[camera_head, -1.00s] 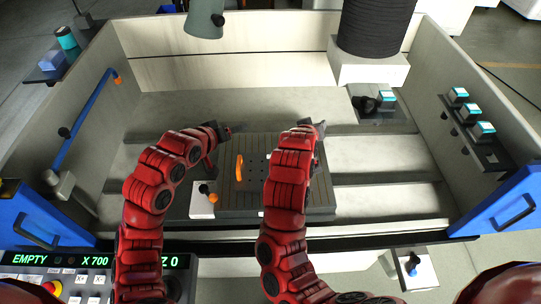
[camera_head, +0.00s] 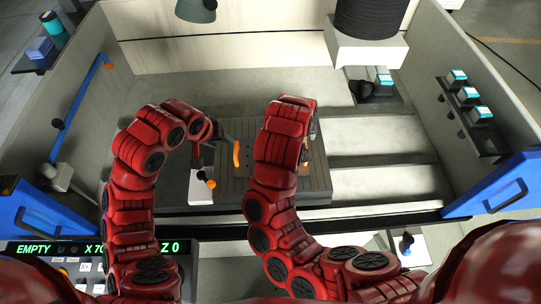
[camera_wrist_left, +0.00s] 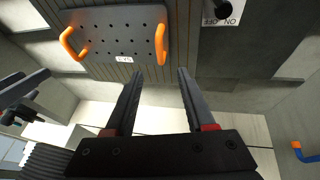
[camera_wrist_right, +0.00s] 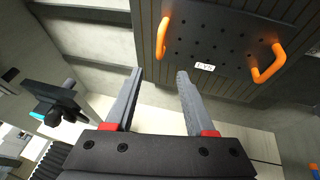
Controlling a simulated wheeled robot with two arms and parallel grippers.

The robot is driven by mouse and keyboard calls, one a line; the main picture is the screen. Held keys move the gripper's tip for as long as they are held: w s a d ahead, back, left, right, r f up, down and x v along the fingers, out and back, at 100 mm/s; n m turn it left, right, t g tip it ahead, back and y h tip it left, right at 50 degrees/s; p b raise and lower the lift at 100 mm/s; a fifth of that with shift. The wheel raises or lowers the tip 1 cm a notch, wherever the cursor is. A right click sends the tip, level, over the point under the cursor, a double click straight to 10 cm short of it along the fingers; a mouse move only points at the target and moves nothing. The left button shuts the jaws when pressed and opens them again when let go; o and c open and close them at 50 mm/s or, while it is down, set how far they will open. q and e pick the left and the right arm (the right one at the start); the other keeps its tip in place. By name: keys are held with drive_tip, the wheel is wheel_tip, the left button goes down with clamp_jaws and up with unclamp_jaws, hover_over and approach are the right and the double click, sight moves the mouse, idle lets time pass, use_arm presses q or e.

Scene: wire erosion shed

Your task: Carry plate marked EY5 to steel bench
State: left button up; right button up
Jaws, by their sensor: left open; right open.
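The plate (camera_wrist_left: 125,38) is a dark grey rectangle with rows of holes and two orange handles. It lies on the grooved table in the tank; its small white label (camera_wrist_right: 205,67) is too blurred to read surely. In the head view the left orange handle (camera_head: 237,154) shows, and my right arm covers much of the plate (camera_head: 247,165). My left gripper (camera_wrist_left: 156,72) is open and empty, apart from the plate, close to a handle in the head view. My right gripper (camera_wrist_right: 160,72) is open and empty near the other handle, mostly hidden in the head view. No steel bench is identifiable.
Tank walls enclose the work area, with blue doors (camera_head: 500,188) at the front. A black ribbed column (camera_head: 370,20) hangs at the back right. Pale slats (camera_head: 385,140) at right are clear.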

sight(235, 151)
use_arm(q)
drive_tip(key=x, duration=1.4)
drive_tip(key=shift+w+d+f, duration=0.15)
drive_tip(key=shift+w+f, duration=0.05)
drive_tip(key=shift+f, duration=0.15)
use_arm(e)
drive_tip(key=x, duration=1.5)
use_arm(q)
clamp_jaws()
use_arm(e)
clamp_jaws()
